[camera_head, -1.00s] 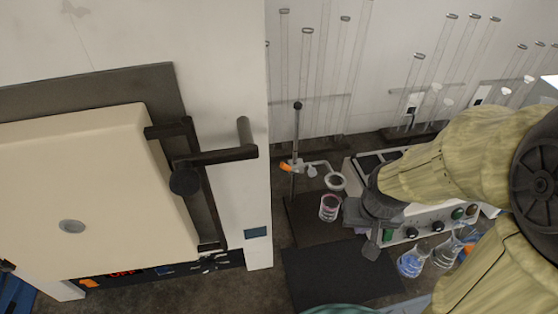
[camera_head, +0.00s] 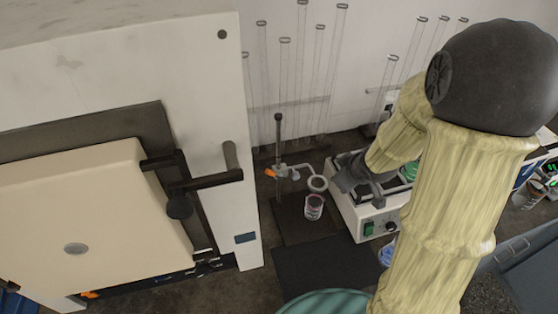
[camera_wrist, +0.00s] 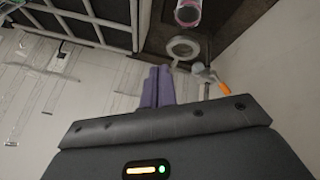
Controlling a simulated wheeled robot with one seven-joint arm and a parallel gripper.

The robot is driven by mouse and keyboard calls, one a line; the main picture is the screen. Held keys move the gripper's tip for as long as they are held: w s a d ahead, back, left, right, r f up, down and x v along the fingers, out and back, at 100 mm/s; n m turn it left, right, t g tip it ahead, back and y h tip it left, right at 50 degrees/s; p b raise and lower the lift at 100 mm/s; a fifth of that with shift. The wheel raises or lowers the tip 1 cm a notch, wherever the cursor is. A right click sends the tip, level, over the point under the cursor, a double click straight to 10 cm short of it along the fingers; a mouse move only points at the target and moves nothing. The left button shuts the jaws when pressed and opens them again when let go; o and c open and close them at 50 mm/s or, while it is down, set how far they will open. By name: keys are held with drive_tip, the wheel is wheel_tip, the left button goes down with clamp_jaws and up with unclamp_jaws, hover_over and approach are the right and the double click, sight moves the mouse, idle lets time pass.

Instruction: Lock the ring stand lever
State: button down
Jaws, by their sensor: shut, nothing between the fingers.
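The ring stand shows in the head view, with a dark upright rod (camera_head: 279,140), a pale ring (camera_head: 318,183) and an orange lever (camera_head: 269,172) at the clamp on its left side. In the wrist view the ring (camera_wrist: 183,48) lies just beyond my fingertips, and the orange lever (camera_wrist: 229,89) is to their right. My gripper (camera_wrist: 158,72) is shut and empty, its purple fingers together and apart from the lever. In the head view the dark gripper body (camera_head: 352,178) is right of the ring, over the white device.
A beaker with pink contents (camera_head: 314,207) stands below the ring. A white device with knobs (camera_head: 352,215) is to the right. A large white cabinet (camera_head: 215,130) with a dark handle stands at left. Tall glass tubes (camera_head: 285,75) line the back wall. A dark mat (camera_head: 318,265) in front is bare.

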sight(271, 172)
drive_tip(key=a+r+n+g+y+p, duration=0.1)
drive_tip(key=a+r+n+y+p, duration=0.2)
drive_tip(key=a+n+y+p, duration=0.3)
drive_tip(key=a+n+y, duration=0.1)
drive_tip(key=n+y, duration=0.1)
drive_tip(key=n, duration=0.2)
drive_tip(key=shift+w+g+y, duration=0.2)
drive_tip(key=shift+g+y, duration=0.1)
drive_tip(key=shift+g, duration=0.1)
drive_tip(key=shift+a, duration=0.1)
drive_tip(key=p+x, duration=0.4)
drive_tip(key=x, duration=1)
drive_tip(key=shift+w, duration=0.3)
